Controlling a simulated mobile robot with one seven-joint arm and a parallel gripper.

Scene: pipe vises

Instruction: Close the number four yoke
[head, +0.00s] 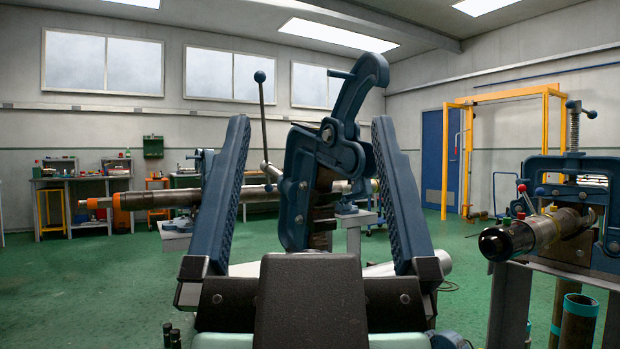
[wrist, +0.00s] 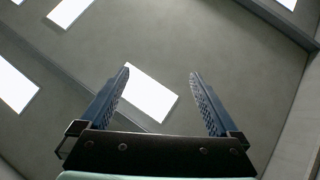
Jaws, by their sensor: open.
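A blue vise yoke (head: 297,195) with a hooked arm (head: 355,95) stands upright near the middle of the head view, tilted up. No number is readable on it. A second blue vise (head: 575,165) at the right spans a pipe (head: 537,232); its number is not readable either. My gripper (head: 311,120) is open and empty, pointing up, with the middle yoke showing between its fingers in the head view. In the wrist view my gripper (wrist: 158,70) has only ceiling between and beyond its fingers, so no contact with a yoke shows. My gripper hides the lower part of the middle vise.
A long pipe with an orange end (head: 100,203) runs behind at the left. Teal tubes (head: 578,320) stand at the lower right. A yellow frame (head: 500,100) and workbenches (head: 65,185) are at the back. Green floor (head: 80,290) is clear at the left.

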